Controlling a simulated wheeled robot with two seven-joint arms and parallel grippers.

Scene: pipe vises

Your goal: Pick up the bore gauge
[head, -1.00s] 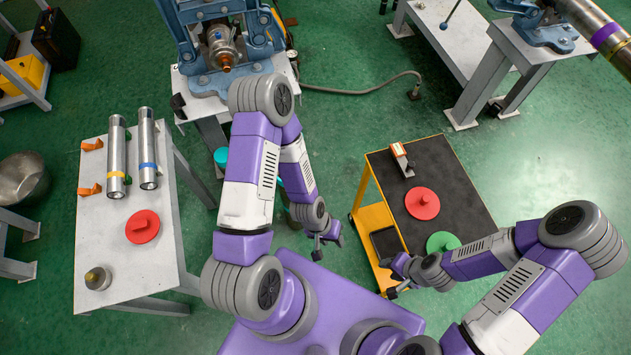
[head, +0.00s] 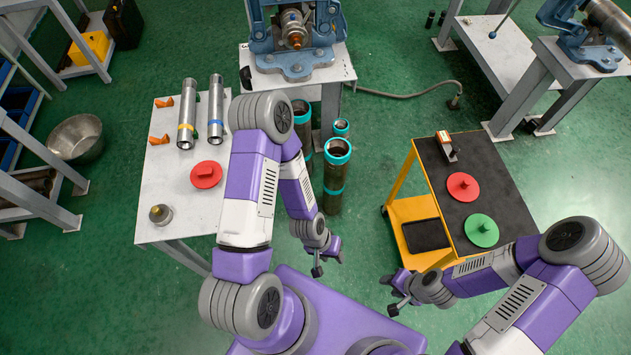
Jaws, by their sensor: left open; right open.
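A small orange-and-white device with a dark part (head: 447,147) lies near the far left corner of the black-topped cart (head: 490,160); it looks like the bore gauge, but it is too small to be sure. My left gripper (head: 328,260) is open and empty, in front of my body and well to the left of the cart. My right gripper (head: 392,295) is open and empty, to the near left of the cart. Both grippers are apart from the device.
The cart also holds a red disc (head: 463,187) and a green disc (head: 481,230). A white table (head: 165,195) at left bears two steel pipes. Teal-ended pipes (head: 336,172) stand on the floor between table and cart. A blue vise (head: 297,40) stands behind.

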